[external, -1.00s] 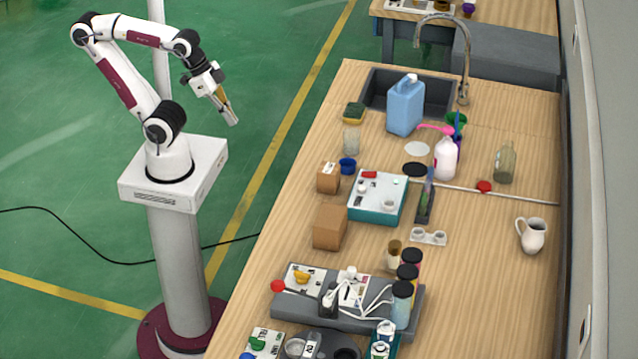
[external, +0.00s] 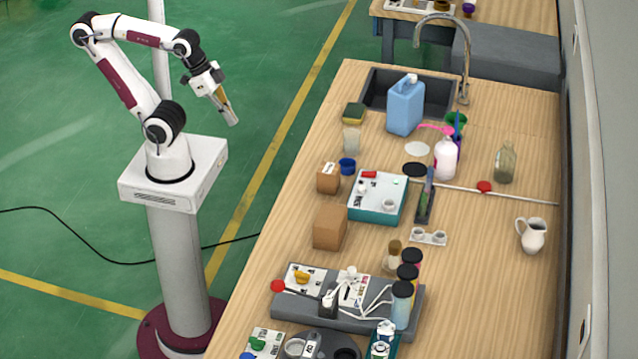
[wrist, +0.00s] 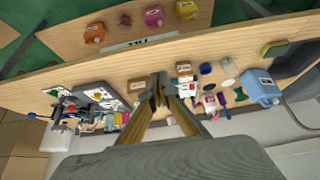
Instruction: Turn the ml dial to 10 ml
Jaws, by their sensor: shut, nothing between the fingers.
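My gripper (external: 234,121) hangs over the green floor, left of the table and well apart from everything on it. Its fingers are together and empty; in the wrist view the gripper (wrist: 158,84) points toward the table. A grey machine (external: 375,322) near the front of the table has white panels, a yellow knob (external: 302,276) and a white knob (external: 350,272), with tubes and several bottles. A teal box (external: 376,212) with a white top carries small white knobs. The markings are too small to read, so I cannot tell which knob is the ml dial or its setting.
Cardboard boxes (external: 330,227) stand along the near table edge. A blue jug (external: 405,107) stands by the sink (external: 372,88). A white pitcher (external: 532,236) stands at the right. A black round device (external: 325,344) is at the front. Free room surrounds my gripper.

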